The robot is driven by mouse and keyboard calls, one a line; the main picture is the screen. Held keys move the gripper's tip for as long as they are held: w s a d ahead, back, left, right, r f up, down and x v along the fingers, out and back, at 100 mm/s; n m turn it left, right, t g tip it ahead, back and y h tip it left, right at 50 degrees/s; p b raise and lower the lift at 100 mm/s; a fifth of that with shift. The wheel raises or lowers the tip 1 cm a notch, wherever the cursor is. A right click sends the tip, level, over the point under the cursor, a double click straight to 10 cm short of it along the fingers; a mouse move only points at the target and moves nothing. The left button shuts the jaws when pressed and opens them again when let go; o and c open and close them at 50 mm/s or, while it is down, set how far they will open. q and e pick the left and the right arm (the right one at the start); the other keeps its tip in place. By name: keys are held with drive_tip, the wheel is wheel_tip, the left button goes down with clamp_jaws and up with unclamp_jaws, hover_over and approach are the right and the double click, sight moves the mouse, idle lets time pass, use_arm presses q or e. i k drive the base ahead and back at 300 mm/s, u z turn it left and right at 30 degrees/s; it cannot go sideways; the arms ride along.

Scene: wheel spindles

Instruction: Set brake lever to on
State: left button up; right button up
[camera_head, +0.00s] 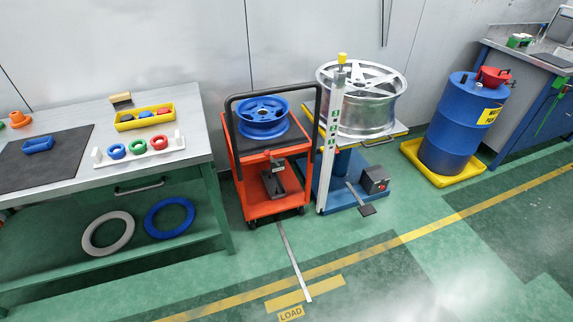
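Neither of my grippers is in view. No part is clearly labelled as the brake lever. An orange cart (249,206) with a black push handle (230,99) stands left of centre, carrying a blue wheel (262,117) on its dark top. A small dark lever-like part (277,163) shows at the cart's front, above a dark block (272,184) on the lower shelf. Its on or off position is too small to tell. Right beside the cart, a blue-based stand bears a silver wheel (362,100) and has a white post (330,138) with a yellow top (342,58).
A workbench (185,105) with a yellow tray (125,126) and coloured rings stands left. A dark pedal (367,210) and a grey box (375,179) are by the stand. A blue barrel (455,130) stands right. A grey strip (293,262) crosses otherwise open front floor.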

sight(267, 153)
drive_tip(key=k, duration=0.6)
drive_tip(key=z, duration=1)
drive_tip(key=i, duration=1.35)
drive_tip(key=u, duration=0.4)
